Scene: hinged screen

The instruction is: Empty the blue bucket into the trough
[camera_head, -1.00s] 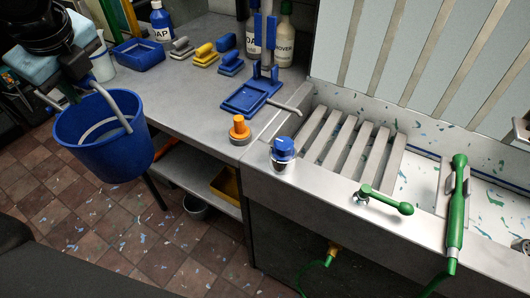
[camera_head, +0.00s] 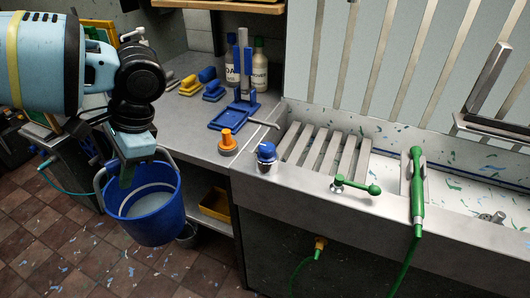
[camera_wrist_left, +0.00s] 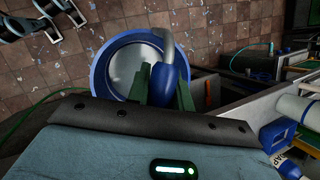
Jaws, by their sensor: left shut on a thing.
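The blue bucket (camera_head: 150,221) hangs roughly upright over the floor, in front of the counter and left of the trough. Pale grey contents show inside it. My left gripper (camera_head: 127,176) is above its rim, shut on the bucket's handle. In the left wrist view the green fingers (camera_wrist_left: 168,88) close around the handle's blue grip, with the bucket (camera_wrist_left: 101,71) beyond. The trough (camera_head: 303,194) is the long pale sink at right, with a slatted rack (camera_head: 325,148) in its left part. My right gripper is not in view.
The trough's front rim carries a blue-capped jar (camera_head: 267,158) and a green-handled tap (camera_head: 357,186). A green spray handle (camera_head: 417,190) lies farther right. An orange-topped object (camera_head: 227,141) and a blue stand (camera_head: 240,110) are on the counter. A dark frame (camera_head: 490,95) stands at right.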

